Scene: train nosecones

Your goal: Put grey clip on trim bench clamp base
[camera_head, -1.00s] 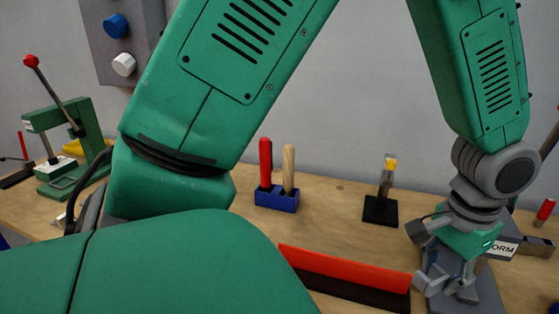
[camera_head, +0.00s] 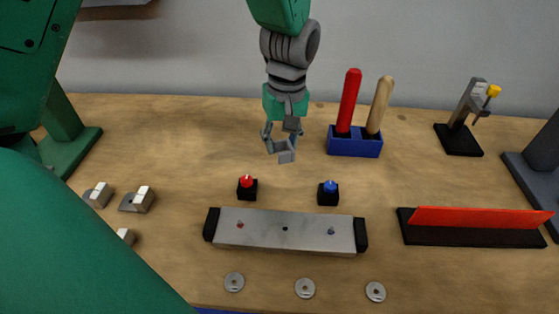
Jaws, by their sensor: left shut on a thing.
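My left gripper (camera_head: 282,143) hangs over the middle of the bench, pointing down and shut. A small grey piece, apparently the grey clip (camera_head: 285,155), is at its fingertips. It is hard to tell apart from the grey fingers. A flat metal bar with black ends (camera_head: 284,231) lies in front of the gripper, with red, dark and blue spots on top. No label marks it as the clamp base, so I cannot tell. A black base with an upright grey clamp and yellow knob (camera_head: 468,115) stands at the back right. My right gripper is not in view.
Red (camera_head: 247,187) and blue (camera_head: 329,192) knobs on black blocks stand behind the bar. A blue holder (camera_head: 354,147) carries two handles. A red strip (camera_head: 480,218) lies right. Washers (camera_head: 305,288) lie in front, small metal pieces (camera_head: 137,199) left. My green arm hides the lower left.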

